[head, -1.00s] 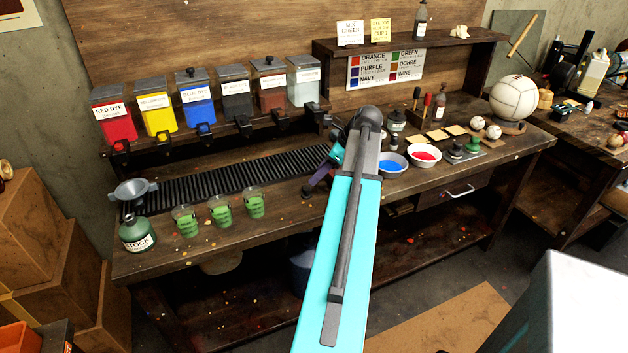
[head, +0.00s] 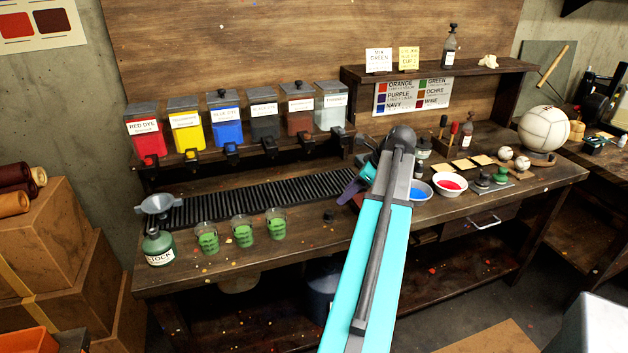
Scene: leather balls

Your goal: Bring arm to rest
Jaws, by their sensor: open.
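My arm reaches up from the bottom centre in the head view, in front of the workbench (head: 300,235). My gripper (head: 346,198), with purple and teal parts beside it, shows just left of the arm's upper end. The arm link partly hides it. It is open, and nothing is seen between its fingers. It appears in front of the right end of the black ribbed rack (head: 260,196), apart from the cups and bowls. A small dark piece (head: 328,216) lies on the bench just below it.
Green-filled cups (head: 242,234) and a STOCK bottle (head: 159,248) with a funnel (head: 158,204) stand at left. Blue (head: 420,191) and red (head: 449,185) bowls lie right of the arm. Dye dispensers (head: 225,125) line the back. A white ball (head: 544,129) stands far right.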

